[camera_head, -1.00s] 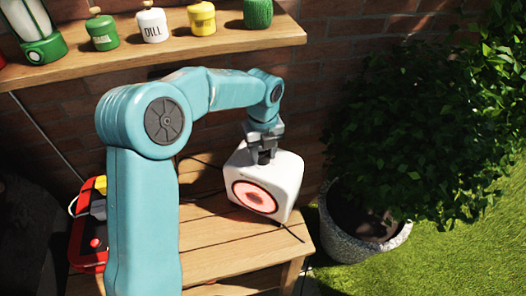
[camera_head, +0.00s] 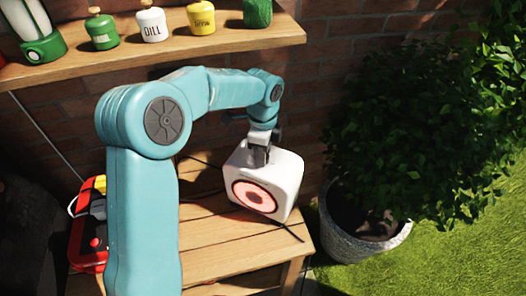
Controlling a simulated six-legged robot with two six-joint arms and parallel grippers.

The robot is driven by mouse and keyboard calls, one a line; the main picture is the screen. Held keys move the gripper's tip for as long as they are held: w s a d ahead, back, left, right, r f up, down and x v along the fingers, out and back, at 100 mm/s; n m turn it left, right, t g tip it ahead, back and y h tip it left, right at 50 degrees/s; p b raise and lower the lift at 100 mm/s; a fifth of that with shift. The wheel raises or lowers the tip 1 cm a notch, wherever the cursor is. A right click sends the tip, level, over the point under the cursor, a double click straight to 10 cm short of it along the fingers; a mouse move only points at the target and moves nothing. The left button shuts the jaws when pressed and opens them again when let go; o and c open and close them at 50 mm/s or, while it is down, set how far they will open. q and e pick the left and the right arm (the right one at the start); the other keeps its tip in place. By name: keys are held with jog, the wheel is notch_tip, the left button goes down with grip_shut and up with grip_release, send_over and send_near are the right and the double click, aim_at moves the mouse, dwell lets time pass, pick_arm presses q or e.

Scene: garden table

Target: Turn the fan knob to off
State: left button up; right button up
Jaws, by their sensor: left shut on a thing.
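The fan (camera_head: 283,180) is a white rounded box with a round, reddish glowing front. It stands on the wooden garden table (camera_head: 235,236), near its right end. My left gripper (camera_head: 259,158) reaches down from above onto the top of the fan. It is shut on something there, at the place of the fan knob. The knob itself is hidden by the fingers, so I cannot tell its setting. My right gripper is not in view.
A shelf (camera_head: 190,47) above holds several jars and a green lantern (camera_head: 42,45). A red case (camera_head: 88,230) stands at the table's left. A potted bush (camera_head: 375,235) stands on grass to the right. A thin dark cable lies by the fan.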

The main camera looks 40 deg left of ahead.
pick_arm(q)
jog(key=n, duration=0.3)
jog(key=shift+n, duration=0.4)
jog(key=n, duration=0.3)
jog(key=shift+n+b, duration=0.3)
jog(key=shift+b, duration=0.05)
jog(key=n, duration=0.3)
jog(key=shift+f+n, duration=0.1)
jog(key=shift+n, duration=0.2)
jog(key=n+b, duration=0.1)
jog(key=n, duration=0.2)
jog(key=shift+n, duration=0.3)
jog(key=n, duration=0.3)
jog(key=shift+n, duration=0.3)
jog(key=n+b, duration=0.1)
jog(key=n, duration=0.2)
jog(key=shift+n, duration=0.4)
jog(key=n, duration=0.6)
jog(key=shift+b, duration=0.35)
jog(key=shift+n, duration=0.4)
